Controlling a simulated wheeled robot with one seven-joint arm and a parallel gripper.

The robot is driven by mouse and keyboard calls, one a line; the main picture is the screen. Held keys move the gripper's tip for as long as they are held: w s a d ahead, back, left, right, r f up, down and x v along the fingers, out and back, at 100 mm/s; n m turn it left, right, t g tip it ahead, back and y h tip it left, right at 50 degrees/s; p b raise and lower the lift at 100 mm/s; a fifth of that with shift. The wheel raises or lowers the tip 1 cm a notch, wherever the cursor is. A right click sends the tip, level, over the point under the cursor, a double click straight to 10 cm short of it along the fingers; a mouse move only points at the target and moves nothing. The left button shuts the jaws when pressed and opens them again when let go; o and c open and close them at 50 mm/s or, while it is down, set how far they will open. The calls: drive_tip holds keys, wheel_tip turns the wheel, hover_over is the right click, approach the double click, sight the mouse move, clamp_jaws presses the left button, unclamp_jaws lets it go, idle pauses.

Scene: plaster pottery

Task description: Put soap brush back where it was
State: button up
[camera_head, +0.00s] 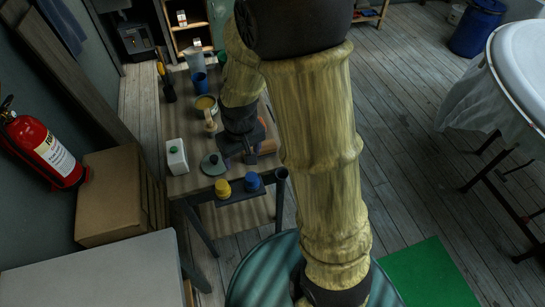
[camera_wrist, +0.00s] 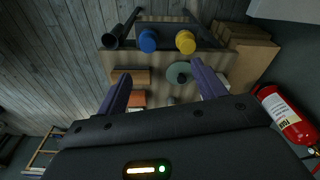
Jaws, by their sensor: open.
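A pale brush-like piece (camera_head: 210,123) stands at the front of a round pot (camera_head: 198,107) with yellowish contents on the wooden table. It may be the soap brush, but it is too small to be sure. My gripper (camera_head: 248,155) hangs over the right side of the table, to the right of that piece. In the wrist view my gripper (camera_wrist: 161,70) has its two fingers wide apart with nothing held between them. Beyond the fingers lie a brown block (camera_wrist: 133,77) and a grey-green round lid (camera_wrist: 179,73). No brush is clear in the wrist view.
Yellow (camera_head: 223,188) and blue (camera_head: 252,181) pots sit on the front ledge. Blue cups (camera_head: 199,82) stand behind. A cardboard box (camera_head: 110,195) and fire extinguisher (camera_head: 45,150) are left.

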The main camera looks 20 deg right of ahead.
drive_tip(key=s+d+r+m+t, duration=0.1)
drive_tip(key=s+d+r+m, duration=0.1)
drive_tip(key=s+d+r, duration=0.3)
drive_tip(key=s+d, duration=0.1)
drive_tip(key=s, duration=0.2)
drive_tip(key=shift+r+m, duration=0.15)
drive_tip(key=shift+m, duration=0.15)
